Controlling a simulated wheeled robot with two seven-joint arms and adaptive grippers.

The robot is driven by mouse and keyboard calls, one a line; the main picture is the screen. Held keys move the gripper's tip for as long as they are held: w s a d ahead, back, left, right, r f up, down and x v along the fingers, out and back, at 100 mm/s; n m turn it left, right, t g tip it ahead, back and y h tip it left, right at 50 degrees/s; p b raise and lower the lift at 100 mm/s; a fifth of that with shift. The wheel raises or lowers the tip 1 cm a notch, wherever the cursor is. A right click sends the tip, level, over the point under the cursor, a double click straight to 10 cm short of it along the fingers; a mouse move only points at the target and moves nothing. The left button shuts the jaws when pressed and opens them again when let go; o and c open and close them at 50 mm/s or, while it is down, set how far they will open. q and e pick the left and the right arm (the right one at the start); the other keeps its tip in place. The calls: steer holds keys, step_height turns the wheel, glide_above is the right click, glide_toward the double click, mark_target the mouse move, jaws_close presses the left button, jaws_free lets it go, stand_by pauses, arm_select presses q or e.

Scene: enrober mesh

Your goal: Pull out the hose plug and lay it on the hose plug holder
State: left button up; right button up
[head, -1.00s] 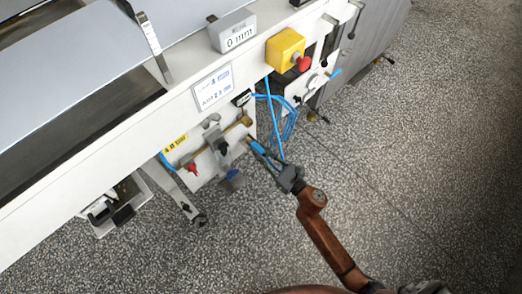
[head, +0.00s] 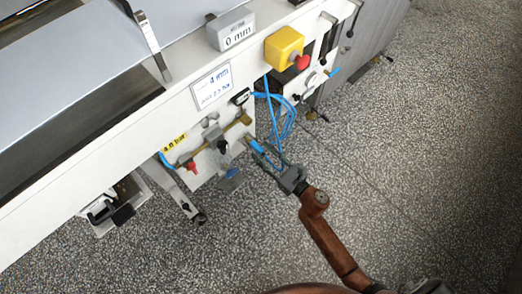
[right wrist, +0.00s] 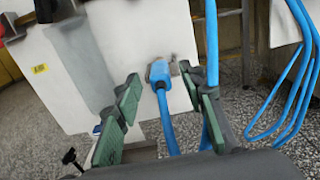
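The blue hose plug (head: 256,146) sits at a metal fitting on the lower white panel of the machine. In the right wrist view the plug (right wrist: 161,84) is at the grey fitting, with its blue hose hanging down from it. My right gripper (head: 270,159) is close in front of the plug. In the right wrist view its green-padded fingers (right wrist: 160,92) stand apart, one on each side of the plug and hose, with visible gaps. I cannot clearly make out the hose plug holder. My left gripper is not in view.
Loops of blue hose (head: 287,115) hang right of the plug. A yellow box with a red button (head: 285,47) is above. A red-handled valve (head: 191,166) and a brass pipe (head: 205,148) are left of the plug. The speckled floor (head: 410,150) is free at right.

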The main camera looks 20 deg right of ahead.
steer(key=v, duration=1)
steer(key=shift+s, duration=0.3)
steer(key=shift+d+r, duration=0.1)
steer(key=shift+d, duration=0.05)
